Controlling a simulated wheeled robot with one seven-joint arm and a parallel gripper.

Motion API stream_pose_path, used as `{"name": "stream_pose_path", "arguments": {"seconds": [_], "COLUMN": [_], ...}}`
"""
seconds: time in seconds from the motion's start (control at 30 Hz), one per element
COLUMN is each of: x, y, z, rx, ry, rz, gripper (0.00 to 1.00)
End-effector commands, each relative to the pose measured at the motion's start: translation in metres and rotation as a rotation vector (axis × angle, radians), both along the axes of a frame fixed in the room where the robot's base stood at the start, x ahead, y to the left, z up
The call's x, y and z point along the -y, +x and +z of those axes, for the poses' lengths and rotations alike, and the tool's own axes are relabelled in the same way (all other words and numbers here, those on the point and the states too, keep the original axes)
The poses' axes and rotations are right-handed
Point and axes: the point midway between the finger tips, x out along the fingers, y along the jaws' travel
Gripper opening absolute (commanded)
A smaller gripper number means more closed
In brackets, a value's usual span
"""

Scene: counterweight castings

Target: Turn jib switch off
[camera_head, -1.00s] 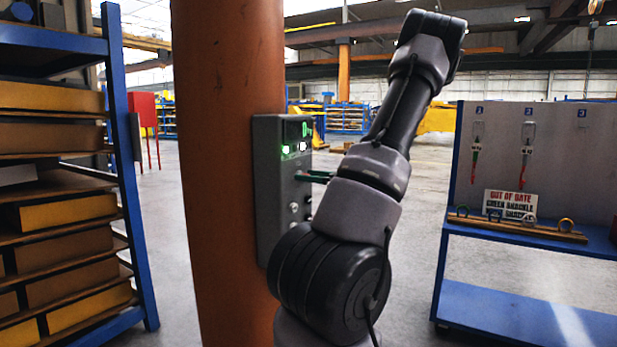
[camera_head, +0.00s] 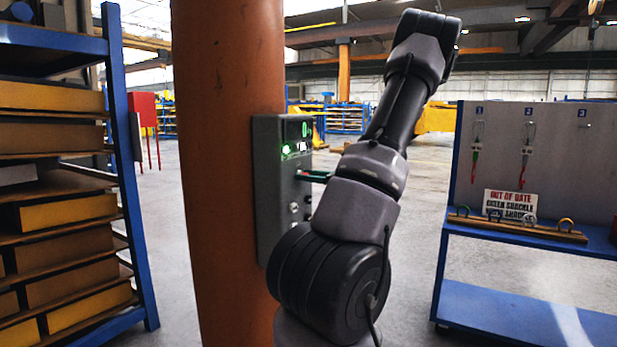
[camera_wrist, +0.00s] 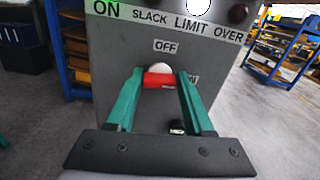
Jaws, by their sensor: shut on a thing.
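The grey jib control box (camera_head: 268,200) is fixed to the orange column, with a lit green lamp on its face. In the wrist view its face (camera_wrist: 115,50) carries an "ON SLACK LIMIT OVER" strip and an "OFF" label (camera_wrist: 166,46). Below that label is a red switch handle (camera_wrist: 160,80) with a pale round part behind it. Another label at its right is partly hidden by a finger. My gripper (camera_wrist: 159,82) has its green fingers shut on the red handle, one on each side. In the head view the fingers reach the box's right side; the handle is hard to make out.
The orange column (camera_head: 230,120) stands behind the box. A blue rack (camera_head: 120,130) with boxes is close at the left. A blue bench (camera_head: 530,305) with a sign and hanging tags stands at the right. Open floor lies between column and bench.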

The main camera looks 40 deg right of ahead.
Motion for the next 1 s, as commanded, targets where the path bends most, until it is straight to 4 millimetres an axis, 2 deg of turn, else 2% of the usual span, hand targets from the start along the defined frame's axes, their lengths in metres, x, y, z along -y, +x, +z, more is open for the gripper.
{"name": "stream_pose_path", "arguments": {"seconds": [1.0], "x": [-0.0029], "y": [-0.0015], "z": [-0.0022], "rx": [0.353], "ry": [-0.854], "rz": [0.000], "gripper": [0.00]}}
